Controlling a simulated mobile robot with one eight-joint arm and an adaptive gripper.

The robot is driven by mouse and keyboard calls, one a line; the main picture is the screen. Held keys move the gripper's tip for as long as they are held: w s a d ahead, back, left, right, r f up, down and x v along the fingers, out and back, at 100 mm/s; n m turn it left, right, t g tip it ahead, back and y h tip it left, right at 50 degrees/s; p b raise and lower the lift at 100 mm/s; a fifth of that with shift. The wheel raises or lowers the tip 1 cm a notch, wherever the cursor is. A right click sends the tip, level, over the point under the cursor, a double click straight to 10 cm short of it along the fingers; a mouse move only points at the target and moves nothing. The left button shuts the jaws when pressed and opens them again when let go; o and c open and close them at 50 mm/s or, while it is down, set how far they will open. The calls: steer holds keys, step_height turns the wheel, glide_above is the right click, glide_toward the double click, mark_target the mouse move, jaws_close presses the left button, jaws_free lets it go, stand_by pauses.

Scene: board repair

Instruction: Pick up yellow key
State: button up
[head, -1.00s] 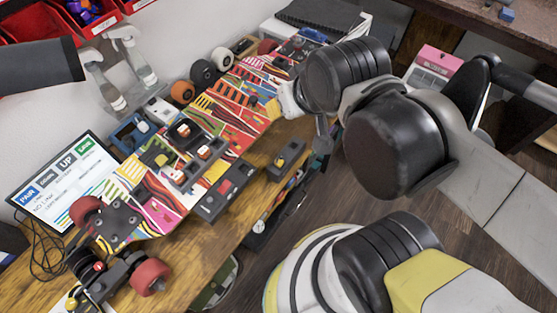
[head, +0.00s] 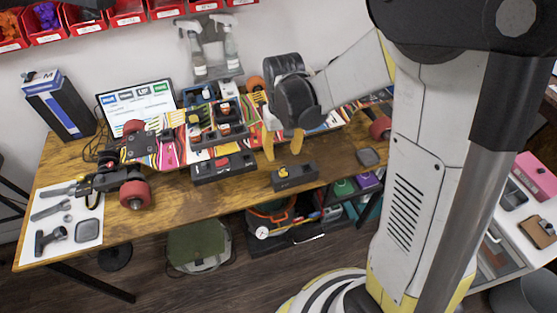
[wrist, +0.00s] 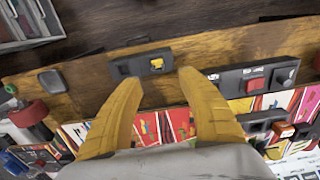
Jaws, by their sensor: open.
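A small yellow key (head: 283,172) sits on a black box (head: 303,179) near the table's front edge. In the wrist view, the yellow key (wrist: 157,64) is on the black box (wrist: 126,70) just beyond my fingertips. My gripper (head: 283,148) has two yellow fingers, spread apart and empty. In the head view it is over the bench, just behind the key's box. In the wrist view my gripper (wrist: 161,77) has the key roughly centred between its fingertips, not enclosed. The height gap is hard to judge.
Another black box with a red button (head: 221,162) lies to the left. A colourful skateboard deck (head: 172,151) with electronic parts lies behind. A small grey square (head: 368,157) lies right of the key's box. Bare wooden table (head: 180,207) shows in front. Bins stand below.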

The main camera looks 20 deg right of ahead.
steer(key=b, duration=0.2)
glide_above(283, 171)
steer(key=f, duration=0.4)
steer(key=shift+w+a+f, duration=0.15)
steer(key=shift+a+f, duration=0.1)
steer(key=shift+f, duration=0.1)
steer(key=f+b, duration=0.1)
steer(key=f, duration=0.1)
steer(key=f+b, duration=0.1)
steer(key=f, duration=0.1)
steer(key=f+b, duration=0.1)
steer(key=f, duration=0.1)
steer(key=shift+w+d, duration=0.15)
steer(key=shift+d, duration=0.2)
steer(key=shift+r, duration=0.15)
jaws_close()
